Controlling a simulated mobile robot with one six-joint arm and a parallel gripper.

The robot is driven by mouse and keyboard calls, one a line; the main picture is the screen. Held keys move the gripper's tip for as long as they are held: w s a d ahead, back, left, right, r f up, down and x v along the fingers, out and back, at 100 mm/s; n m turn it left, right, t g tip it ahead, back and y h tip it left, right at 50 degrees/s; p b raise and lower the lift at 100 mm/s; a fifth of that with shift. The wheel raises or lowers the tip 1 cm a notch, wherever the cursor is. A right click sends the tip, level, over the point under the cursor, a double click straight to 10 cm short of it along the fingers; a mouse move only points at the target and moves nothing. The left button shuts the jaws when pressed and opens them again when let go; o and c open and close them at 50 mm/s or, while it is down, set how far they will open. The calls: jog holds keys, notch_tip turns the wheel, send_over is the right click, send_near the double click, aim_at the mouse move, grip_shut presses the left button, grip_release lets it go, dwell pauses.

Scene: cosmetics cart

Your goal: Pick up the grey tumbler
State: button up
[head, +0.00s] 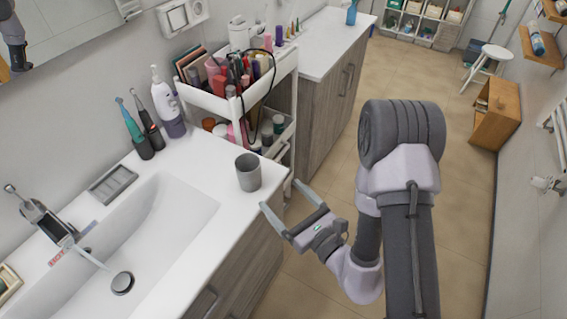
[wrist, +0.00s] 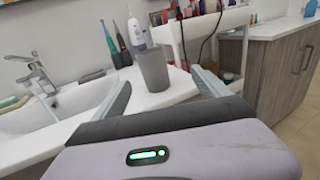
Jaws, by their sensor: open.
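The grey tumbler (head: 248,172) stands upright on the white sink counter, near its right end and front edge. It also shows in the wrist view (wrist: 154,71), ahead of my gripper and between the lines of its fingers. My gripper (head: 281,196) is open and empty. In the head view it is just right of and in front of the tumbler, beyond the counter edge, with a gap between them. The wrist view shows both fingers spread (wrist: 160,92), with no contact on the tumbler that I can see.
A white basin (head: 150,235) with a faucet (head: 45,215) lies left of the tumbler. Toothbrushes (head: 135,130) and a white-purple bottle (head: 167,103) stand behind it. A white cart (head: 284,62) full of cosmetics is close behind right. Floor (head: 330,190) is free to the right.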

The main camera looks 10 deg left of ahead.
aim_at(242, 161)
jog(key=b+x, duration=0.1)
jog(key=x, duration=0.2)
jog(key=b+x, duration=0.1)
jog(key=x, duration=0.3)
jog(key=s+a+b+x, duration=0.1)
jog(key=x, duration=0.5)
jog(key=b+x, duration=0.1)
jog(key=x, duration=0.2)
jog(key=shift+a, duration=0.4)
jog(key=c, duration=1.5)
